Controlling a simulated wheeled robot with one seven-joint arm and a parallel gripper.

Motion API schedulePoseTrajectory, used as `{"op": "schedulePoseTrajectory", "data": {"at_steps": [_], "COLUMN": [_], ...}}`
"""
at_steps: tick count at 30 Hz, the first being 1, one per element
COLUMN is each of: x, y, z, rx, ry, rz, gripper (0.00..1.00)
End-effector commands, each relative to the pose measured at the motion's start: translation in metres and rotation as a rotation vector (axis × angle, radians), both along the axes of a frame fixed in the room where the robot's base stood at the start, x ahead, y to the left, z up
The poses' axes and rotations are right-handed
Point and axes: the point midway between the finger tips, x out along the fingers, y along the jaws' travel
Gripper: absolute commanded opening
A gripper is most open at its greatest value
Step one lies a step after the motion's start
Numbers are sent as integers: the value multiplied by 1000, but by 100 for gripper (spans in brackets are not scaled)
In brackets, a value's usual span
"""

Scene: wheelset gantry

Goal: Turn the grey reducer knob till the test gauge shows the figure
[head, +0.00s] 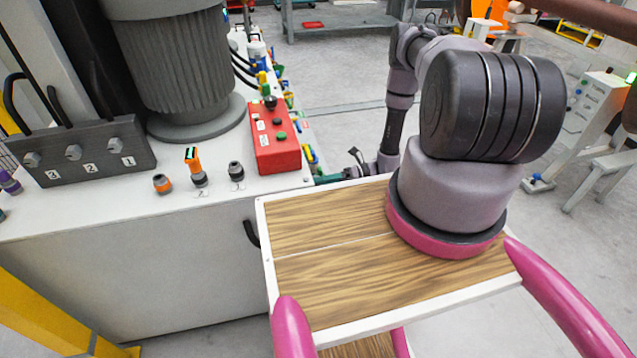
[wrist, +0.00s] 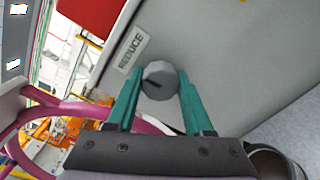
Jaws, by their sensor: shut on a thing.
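The grey reducer knob (wrist: 160,76) is a faceted round knob with a dark mark on its face, on a grey panel beside a label reading REDUCE (wrist: 132,52). My gripper (wrist: 159,88) has its teal fingers on either side of the knob and is shut on it. In the head view the gripper shows only as a bit of teal by the bench's right edge, and the knob is hidden. A small orange device with a green display (head: 193,158), perhaps the test gauge, stands on a fitting on the bench; its figure is too small to read.
A red control box (head: 274,138) with buttons sits at the bench's right end. A dark numbered block (head: 85,152) and two capped fittings stand on the white bench top (head: 120,205). A large ribbed grey cylinder (head: 180,70) rises behind.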

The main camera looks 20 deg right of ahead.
Motion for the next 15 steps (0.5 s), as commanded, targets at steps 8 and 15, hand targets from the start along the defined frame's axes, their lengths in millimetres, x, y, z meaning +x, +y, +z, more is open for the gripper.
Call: {"op": "schedulePoseTrajectory", "data": {"at_steps": [8, 15], "x": [1, 1], "y": [-1, -1], "z": [0, 0], "rx": [-2, -2], "ry": [259, 473], "rz": [-2, -3], "gripper": [0, 0]}}
